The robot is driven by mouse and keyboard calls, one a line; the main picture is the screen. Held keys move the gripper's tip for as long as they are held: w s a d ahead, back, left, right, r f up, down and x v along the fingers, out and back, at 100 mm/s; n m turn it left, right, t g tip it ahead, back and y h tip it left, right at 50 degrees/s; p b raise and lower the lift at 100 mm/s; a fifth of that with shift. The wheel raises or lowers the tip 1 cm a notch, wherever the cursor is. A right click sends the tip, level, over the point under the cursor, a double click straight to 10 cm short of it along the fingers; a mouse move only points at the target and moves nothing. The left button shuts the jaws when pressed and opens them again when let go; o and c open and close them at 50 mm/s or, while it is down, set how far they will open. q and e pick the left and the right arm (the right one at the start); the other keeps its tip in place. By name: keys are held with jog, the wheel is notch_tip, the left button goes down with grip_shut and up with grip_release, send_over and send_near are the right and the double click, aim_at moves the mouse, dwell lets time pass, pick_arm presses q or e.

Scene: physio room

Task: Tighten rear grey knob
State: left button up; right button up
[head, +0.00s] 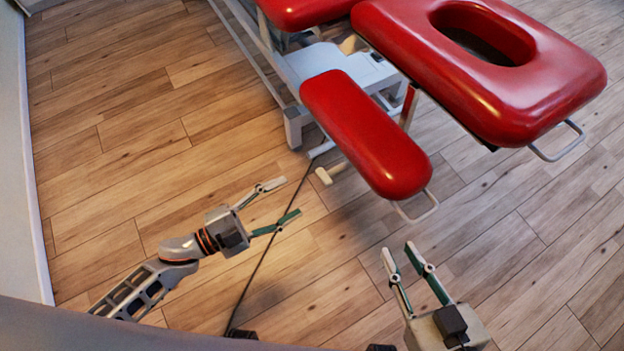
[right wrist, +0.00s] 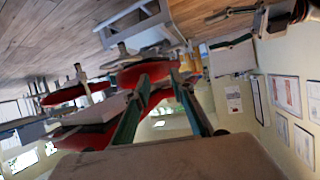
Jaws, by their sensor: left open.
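The red treatment table (head: 455,65) stands on a pale frame at the top of the head view, with a narrow red armrest pad (head: 365,135) towards me. A small cream peg-like end (head: 324,176) shows below that pad; I cannot tell whether it is a knob. No rear grey knob can be made out for certain. My left gripper (head: 291,197) is open and empty above the floor, left of the pad. My right gripper (head: 398,247) has its fingers apart and empty, below the pad's near end. Its fingers also show in the right wrist view (right wrist: 161,76), in front of blurred red pads (right wrist: 145,72).
Wire handles (head: 415,210) stick out from the pad ends. A dark cable (head: 268,248) runs across the wooden floor (head: 130,150) to the table frame. A pale wall (head: 22,190) is at the left. Framed pictures (right wrist: 285,93) hang on a wall in the right wrist view.

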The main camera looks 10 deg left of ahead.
aim_at(320, 177)
pick_arm(q)
jog(key=w+d+n, duration=0.1)
jog(key=d+n, duration=0.1)
jog(key=n, duration=0.1)
jog(key=w+d+n, duration=0.2)
jog(key=n, duration=0.2)
jog(key=w+d+n, duration=0.2)
jog(key=n, duration=0.2)
jog(key=shift+w+d, duration=0.1)
jog(key=shift+w, duration=0.1)
jog(key=shift+w+d+r, duration=0.15)
jog(key=shift+w+d, duration=0.25)
jog(key=shift+d, duration=0.1)
pick_arm(e)
jog(key=shift+s+d+f, duration=0.1)
jog(key=shift+s+f, duration=0.15)
pick_arm(q)
jog(key=c, duration=1.1)
pick_arm(e)
jog(key=shift+f, duration=0.1)
